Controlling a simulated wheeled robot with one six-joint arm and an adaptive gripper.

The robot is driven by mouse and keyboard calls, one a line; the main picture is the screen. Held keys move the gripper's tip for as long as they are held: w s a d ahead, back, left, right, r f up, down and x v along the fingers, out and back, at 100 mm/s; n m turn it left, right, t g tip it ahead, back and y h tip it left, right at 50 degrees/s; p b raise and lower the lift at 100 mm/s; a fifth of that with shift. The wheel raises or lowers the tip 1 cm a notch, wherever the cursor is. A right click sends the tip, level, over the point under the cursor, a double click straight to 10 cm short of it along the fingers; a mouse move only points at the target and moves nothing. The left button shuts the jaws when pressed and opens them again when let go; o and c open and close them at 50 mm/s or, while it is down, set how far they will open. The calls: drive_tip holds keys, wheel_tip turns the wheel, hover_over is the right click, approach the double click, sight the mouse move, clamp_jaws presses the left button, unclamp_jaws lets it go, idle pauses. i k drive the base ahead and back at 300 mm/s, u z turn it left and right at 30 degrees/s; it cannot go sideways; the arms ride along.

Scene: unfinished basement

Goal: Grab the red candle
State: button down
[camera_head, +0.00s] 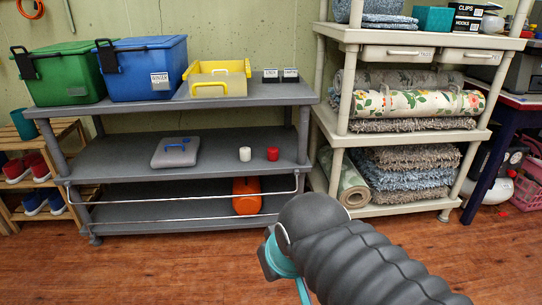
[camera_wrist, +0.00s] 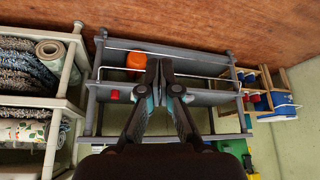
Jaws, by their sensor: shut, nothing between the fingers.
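The red candle (camera_head: 272,154) is a short red cylinder upright on the middle shelf (camera_head: 225,170) of the grey rack. It stands just right of a similar white candle (camera_head: 245,154). In the wrist view, which is upside down, the red candle (camera_wrist: 115,95) shows left of my gripper (camera_wrist: 160,66). The fingers are together and empty, pointing towards the rack and apart from the candle. The white candle does not show in the wrist view. In the head view my arm hides the fingers.
A grey case (camera_head: 175,152) lies left on the same shelf. An orange canister (camera_head: 246,196) lies below, behind a thin metal rail (camera_head: 190,222). Bins and a yellow tray (camera_head: 217,78) stand on top. A beige rack with rugs (camera_head: 410,172) stands right. Floor in front is clear.

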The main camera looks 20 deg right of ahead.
sight(273, 151)
drive_tip(key=u, duration=1.15)
drive_tip(key=i, duration=2.05)
drive_tip(key=z, duration=2.95)
